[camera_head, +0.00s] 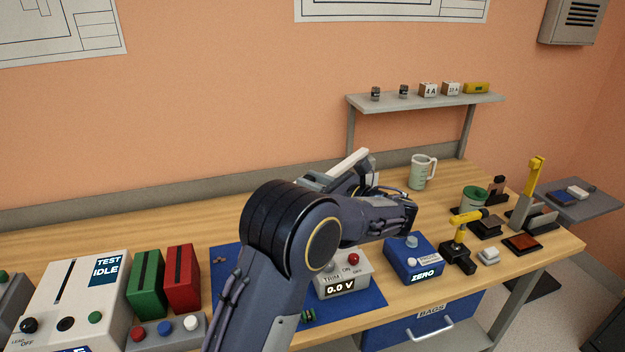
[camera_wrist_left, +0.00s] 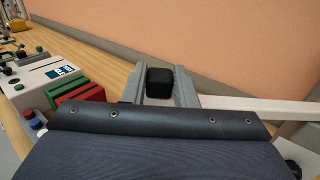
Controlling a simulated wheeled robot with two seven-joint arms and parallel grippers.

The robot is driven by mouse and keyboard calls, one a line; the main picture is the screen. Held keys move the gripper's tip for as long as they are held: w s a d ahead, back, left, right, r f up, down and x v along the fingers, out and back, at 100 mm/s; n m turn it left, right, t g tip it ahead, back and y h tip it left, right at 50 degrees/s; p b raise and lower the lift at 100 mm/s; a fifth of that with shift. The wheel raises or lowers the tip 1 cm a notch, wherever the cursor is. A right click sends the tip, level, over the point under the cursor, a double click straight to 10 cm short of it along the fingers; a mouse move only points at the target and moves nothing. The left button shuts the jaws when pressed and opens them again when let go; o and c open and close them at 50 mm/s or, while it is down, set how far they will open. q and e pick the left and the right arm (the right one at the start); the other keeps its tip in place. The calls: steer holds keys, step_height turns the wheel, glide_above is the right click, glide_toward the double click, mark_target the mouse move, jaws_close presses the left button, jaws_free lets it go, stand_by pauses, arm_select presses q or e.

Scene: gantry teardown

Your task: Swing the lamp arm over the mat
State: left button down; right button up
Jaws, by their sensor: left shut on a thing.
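The lamp arm (camera_head: 349,163) is a white bar behind my left arm in the head view. In the left wrist view the white lamp arm (camera_wrist_left: 262,104) runs right from the gripper along the wall. My left gripper (camera_wrist_left: 160,80) has its fingers on either side of a black block (camera_wrist_left: 159,83), seemingly the lamp arm's grip, and is shut on it. In the head view the left gripper (camera_head: 318,180) is partly hidden by my own arm. The blue mat (camera_head: 226,263) lies on the bench in front, partly covered by my arm. The right gripper is out of view.
On the mat's right stand a meter reading 0.0 V (camera_head: 342,284) and a blue ZERO box (camera_head: 412,262). Red (camera_head: 183,278) and green (camera_head: 146,284) blocks and a white TEST box (camera_head: 75,295) stand left. A cup (camera_head: 422,172) stands at the back right.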

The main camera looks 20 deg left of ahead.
arm_select(q)
steer(key=c, duration=1.2)
jaws_free()
steer(key=shift+o, duration=0.2)
steer(key=b+v, duration=0.1)
steer(key=v, duration=0.6)
steer(key=shift+d+b, duration=0.4)
